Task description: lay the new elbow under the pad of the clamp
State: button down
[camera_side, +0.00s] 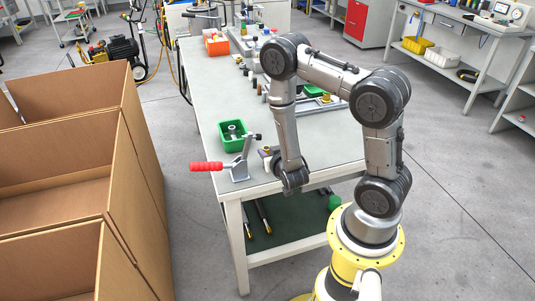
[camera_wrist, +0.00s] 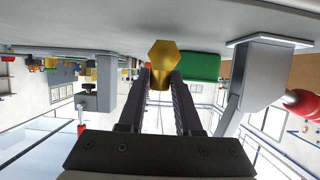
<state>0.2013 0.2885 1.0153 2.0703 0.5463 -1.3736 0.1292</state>
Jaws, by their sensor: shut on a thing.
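The new elbow (camera_wrist: 160,58) is a brass piece with a hexagonal face, held between the fingertips of my gripper (camera_wrist: 160,78) in the wrist view, which looks upside down. In the side view my gripper (camera_side: 268,153) is low over the near end of the bench, right of the clamp; the elbow is too small there to make out clearly. The clamp (camera_side: 240,171) has a grey metal base, a raised arm with a dark tip and a red handle (camera_side: 207,166) pointing left. The clamp also shows at the right of the wrist view (camera_wrist: 262,72). Its pad is not clear there.
A green bin (camera_side: 223,141) with a part in it stands behind the clamp; it also shows in the wrist view (camera_wrist: 200,66). An orange bin (camera_side: 216,46) and several fittings stand farther back on the bench (camera_side: 205,95). Cardboard boxes (camera_side: 120,150) stand left of the bench.

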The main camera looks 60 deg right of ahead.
jog(key=shift+f, duration=0.35)
jog(key=shift+f, duration=0.15)
jog(key=c, duration=0.6)
grip_release()
